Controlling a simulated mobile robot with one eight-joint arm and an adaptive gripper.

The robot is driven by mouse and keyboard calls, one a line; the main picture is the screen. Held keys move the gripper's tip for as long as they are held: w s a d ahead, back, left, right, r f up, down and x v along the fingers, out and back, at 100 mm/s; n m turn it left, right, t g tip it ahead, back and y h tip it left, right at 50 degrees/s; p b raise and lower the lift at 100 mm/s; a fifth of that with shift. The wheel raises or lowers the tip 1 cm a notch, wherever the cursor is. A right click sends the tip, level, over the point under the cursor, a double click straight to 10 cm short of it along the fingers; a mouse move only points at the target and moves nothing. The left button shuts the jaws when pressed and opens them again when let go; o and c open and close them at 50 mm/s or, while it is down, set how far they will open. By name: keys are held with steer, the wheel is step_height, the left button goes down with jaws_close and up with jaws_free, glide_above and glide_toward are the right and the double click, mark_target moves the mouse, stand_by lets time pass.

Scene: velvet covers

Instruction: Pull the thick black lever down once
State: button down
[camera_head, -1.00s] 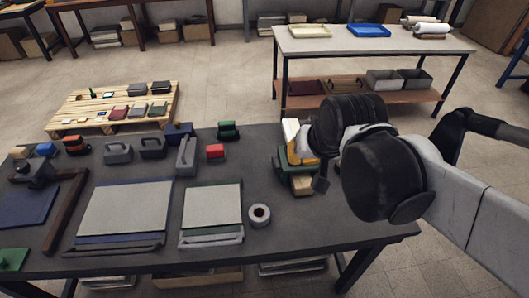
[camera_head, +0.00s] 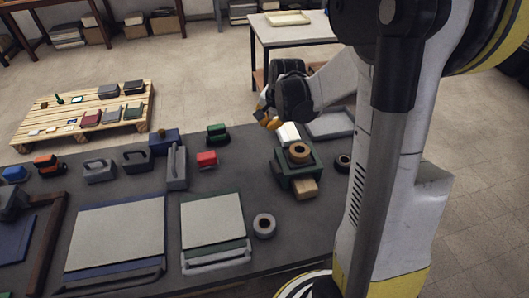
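I cannot make out a thick black lever for certain. A dark device (camera_head: 8,203) is cut off at the left edge of the table, and its details do not show clearly. My gripper (camera_head: 268,119), with orange finger parts below a black wrist, is above the back edge of the table. It is behind and left of a green box (camera_head: 313,177) and close to a white block (camera_head: 288,133). Nothing clearly shows in its fingers, and their opening is too small to judge. My own arm covers the right of the view.
The dark table (camera_head: 130,187) holds several covers, handled blocks, a tape roll (camera_head: 264,226) and a red box (camera_head: 206,159). A brown roll (camera_head: 299,151) sits on the green box. A pallet (camera_head: 32,126) stands behind on the floor. A white-topped table (camera_head: 300,32) is at the back.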

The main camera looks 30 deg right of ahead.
steer(key=shift+s+f, duration=0.1)
steer(key=s+f+b, duration=0.1)
steer(key=f+b, duration=0.1)
steer(key=s+f+b, duration=0.1)
steer(key=f+b, duration=0.1)
steer(key=f, duration=0.1)
steer(key=s+a+f+b, duration=0.1)
steer(key=f+b, duration=0.1)
steer(key=f, duration=0.1)
stand_by(0.4)
steer(key=shift+s, duration=0.1)
stand_by(1.2)
steer(key=shift+s+f+b, duration=0.15)
steer(key=shift+f+b, duration=0.15)
steer(key=shift+b, duration=0.2)
